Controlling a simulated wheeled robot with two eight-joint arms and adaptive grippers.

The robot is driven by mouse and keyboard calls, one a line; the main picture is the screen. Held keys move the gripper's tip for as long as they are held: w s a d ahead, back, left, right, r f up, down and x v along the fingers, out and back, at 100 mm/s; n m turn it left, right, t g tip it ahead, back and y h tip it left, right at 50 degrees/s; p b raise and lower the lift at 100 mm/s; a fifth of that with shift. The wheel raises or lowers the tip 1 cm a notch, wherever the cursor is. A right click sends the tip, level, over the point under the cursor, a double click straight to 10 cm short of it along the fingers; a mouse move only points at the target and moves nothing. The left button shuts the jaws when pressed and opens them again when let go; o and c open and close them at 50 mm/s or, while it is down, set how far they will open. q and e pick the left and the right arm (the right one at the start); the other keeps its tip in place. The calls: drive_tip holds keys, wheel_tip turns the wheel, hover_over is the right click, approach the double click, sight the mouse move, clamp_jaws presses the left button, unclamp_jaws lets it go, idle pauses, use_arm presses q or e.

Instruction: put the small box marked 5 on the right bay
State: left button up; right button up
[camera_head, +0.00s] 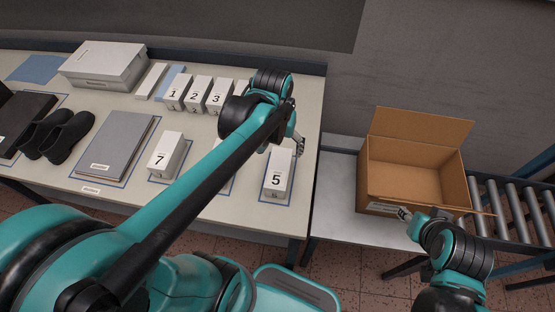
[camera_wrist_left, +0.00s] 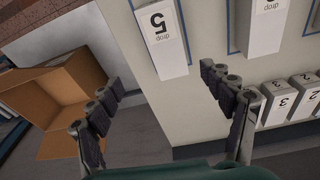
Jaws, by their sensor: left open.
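The small white box marked 5 (camera_head: 277,181) stands in the blue-outlined right bay (camera_head: 263,199), near the table's right end. It also shows in the left wrist view (camera_wrist_left: 160,40), upside down at the top. My left gripper (camera_head: 297,147) is open and empty, just behind and above the box, not touching it as far as I can see. In the left wrist view its fingers (camera_wrist_left: 163,84) are spread wide with bare tabletop between them. My right gripper (camera_head: 406,214) is by the carton's front edge; its jaws are too small to judge.
A box marked 7 (camera_head: 165,158) stands left of my left arm; another box (camera_wrist_left: 263,28) is mostly hidden by that arm in the head view. Boxes marked 1 (camera_head: 175,93), 2 and 3 line the back. An open carton (camera_head: 391,191) stands right, beside a roller conveyor (camera_head: 520,205).

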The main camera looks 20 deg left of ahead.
use_arm(q)
drive_tip(key=s+d+r+m+t, duration=0.1)
drive_tip(key=s+d+t, duration=0.1)
drive_tip(key=s+t, duration=0.3)
drive_tip(key=shift+s+r+m+t, duration=0.15)
drive_tip(key=shift+s+m+t, duration=0.15)
drive_tip(key=shift+s+m, duration=0.15)
